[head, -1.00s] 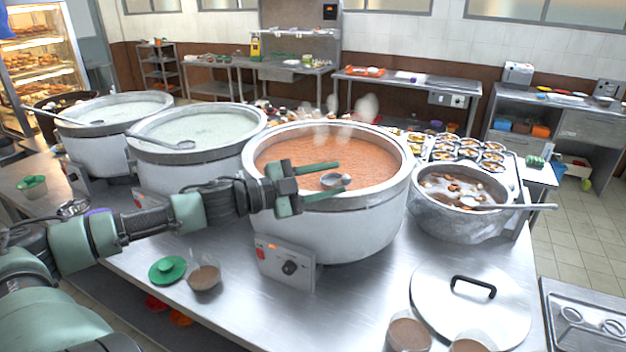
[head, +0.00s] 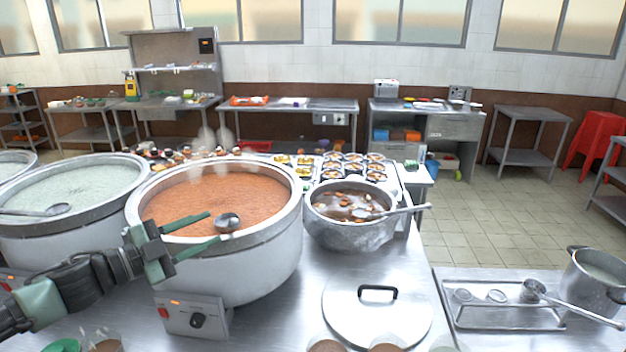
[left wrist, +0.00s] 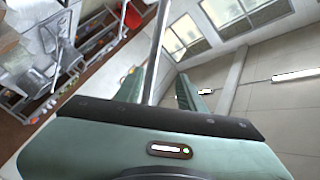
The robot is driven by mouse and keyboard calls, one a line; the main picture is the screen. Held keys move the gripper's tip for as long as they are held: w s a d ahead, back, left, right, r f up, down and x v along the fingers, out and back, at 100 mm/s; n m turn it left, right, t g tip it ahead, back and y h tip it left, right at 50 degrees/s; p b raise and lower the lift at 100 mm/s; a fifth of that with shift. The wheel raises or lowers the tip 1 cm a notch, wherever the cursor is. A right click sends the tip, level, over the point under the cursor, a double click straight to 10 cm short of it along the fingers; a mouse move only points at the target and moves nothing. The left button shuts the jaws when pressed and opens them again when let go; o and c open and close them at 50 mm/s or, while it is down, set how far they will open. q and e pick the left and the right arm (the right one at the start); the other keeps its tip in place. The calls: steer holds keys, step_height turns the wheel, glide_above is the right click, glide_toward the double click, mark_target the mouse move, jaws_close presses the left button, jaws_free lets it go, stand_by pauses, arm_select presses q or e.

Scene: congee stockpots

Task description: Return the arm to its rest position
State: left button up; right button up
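My left gripper (head: 215,226) reaches in from the left over the near rim of the large pot of orange-brown congee (head: 215,195). Its two green fingers are spread apart, with nothing clamped between them. My right gripper is in no view.
Pots of pale congee (head: 75,190) stand left. A smaller pot (head: 350,215) with a ladle stands right of the large pot. A lid (head: 378,318) lies in front. A tray (head: 500,318) and a steel pot (head: 597,280) are at right. Floor beyond is open.

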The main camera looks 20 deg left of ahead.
arm_select(q)
steer(key=s+f+n+g+y, duration=0.1)
steer(key=s+f+n+y, duration=0.2)
steer(key=f, duration=0.4)
steer(key=s+a+f+n+g+y, duration=0.1)
steer(key=s+f+n+y, duration=0.25)
steer(key=f, duration=0.35)
steer(key=s+f+n+g+y, duration=0.1)
steer(key=s+f+n+y, duration=0.25)
steer(key=f, duration=0.45)
steer(key=s+d+f+n+g+h, duration=0.1)
steer(key=s+d+f+g, duration=0.2)
steer(key=s+d, duration=0.3)
steer(key=s+d+f+n+g, duration=0.1)
steer(key=s+d+f+g, duration=0.2)
steer(key=s+d, duration=0.35)
steer(key=s+d+f+n+g+h, duration=0.1)
steer(key=s+d+f+n+g, duration=0.2)
steer(key=d, duration=0.5)
step_height(320, 180, down, 27)
steer(key=s+m+g+b, duration=0.2)
steer(key=s+a+f+g+b, duration=0.1)
steer(key=s+a+f+b, duration=0.1)
steer(key=s+f, duration=1.5)
step_height(320, 180, down, 2)
steer(key=shift+a+f, duration=0.15)
steer(key=shift+a, duration=0.3)
